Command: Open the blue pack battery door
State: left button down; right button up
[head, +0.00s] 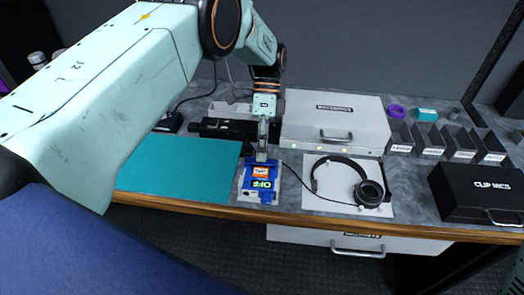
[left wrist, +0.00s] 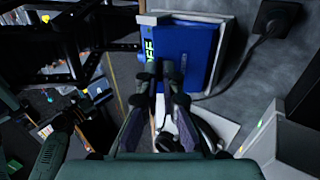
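The blue pack (head: 259,171) sits on a small white stand near the front edge of the bench. It carries an orange label and a lit green readout. My left gripper (head: 262,157) points down at the pack's back edge; I cannot tell if it touches. In the left wrist view the blue pack (left wrist: 190,52) lies just beyond the fingertips. There my left gripper (left wrist: 159,80) shows a gap between its two fingers, with nothing held in it. I cannot make out the battery door separately or whether it is open. My right gripper is not in view.
A teal mat (head: 180,168) lies left of the pack. Headphones (head: 366,188) rest on a white sheet at right, with a cable running toward the pack. A white drawer case (head: 335,118) stands behind. A black clip mics case (head: 478,192) is far right.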

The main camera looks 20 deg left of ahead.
pick_arm(q)
jog(key=c, duration=1.5)
grip_release()
jog(key=shift+v, duration=3.75)
